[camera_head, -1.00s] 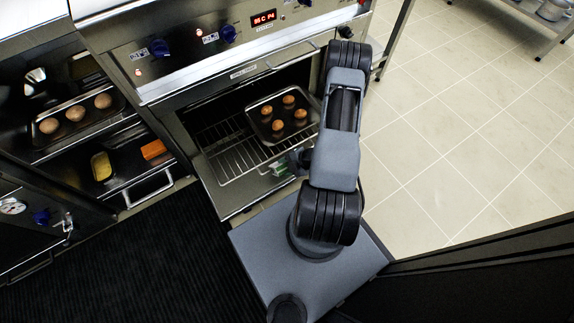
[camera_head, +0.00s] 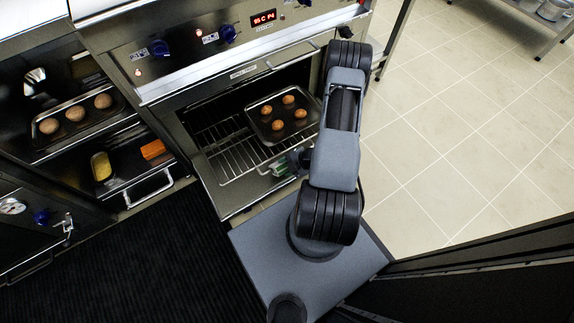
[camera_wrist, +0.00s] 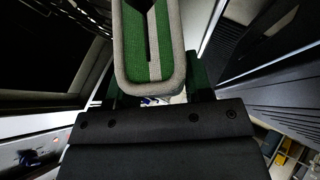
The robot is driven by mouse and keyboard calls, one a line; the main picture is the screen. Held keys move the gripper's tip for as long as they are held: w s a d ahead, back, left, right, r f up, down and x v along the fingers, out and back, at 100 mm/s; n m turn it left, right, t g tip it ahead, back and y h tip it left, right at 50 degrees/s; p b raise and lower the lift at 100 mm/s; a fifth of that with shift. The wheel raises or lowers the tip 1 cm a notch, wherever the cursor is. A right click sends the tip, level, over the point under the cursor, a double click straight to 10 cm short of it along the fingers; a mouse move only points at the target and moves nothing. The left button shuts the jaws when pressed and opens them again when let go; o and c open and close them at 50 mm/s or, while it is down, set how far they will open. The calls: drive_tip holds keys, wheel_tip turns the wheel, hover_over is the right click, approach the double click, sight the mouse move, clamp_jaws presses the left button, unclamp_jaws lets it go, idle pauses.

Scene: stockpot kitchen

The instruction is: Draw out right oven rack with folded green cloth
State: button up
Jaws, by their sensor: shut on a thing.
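The right oven rack (camera_head: 232,161) is a wire rack inside the open oven. Its front part shows over the lowered oven door. A dark tray (camera_head: 262,137) with several round brown rolls sits on the rack's right part. My gripper (camera_wrist: 150,85) is shut on the folded green cloth (camera_wrist: 132,45), which is green with a pale stripe and a grey border. In the head view, a bit of the cloth (camera_head: 280,169) shows at the rack's front edge beside my gripper. My arm hides much of the gripper, and I cannot tell how the cloth meets the rack bar.
The oven door (camera_head: 222,201) hangs open below the rack. On the left stands another open oven with a tray of rolls (camera_head: 75,113) and an orange block (camera_head: 153,149). A black mat (camera_head: 130,255) covers the floor in front. Tiled floor (camera_head: 460,150) is clear on the right.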

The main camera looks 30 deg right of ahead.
drive_tip(key=shift+s+r+p, duration=0.5)
drive_tip(key=shift+r+p, duration=0.05)
drive_tip(key=shift+r, duration=0.25)
idle(1.6)
drive_tip(key=shift+s+r+p, duration=0.7)
drive_tip(key=shift+r+p, duration=0.1)
drive_tip(key=shift+r, duration=0.2)
drive_tip(key=shift+s+r+p, duration=0.65)
drive_tip(key=shift+r+p, duration=0.15)
drive_tip(key=shift+r, duration=0.15)
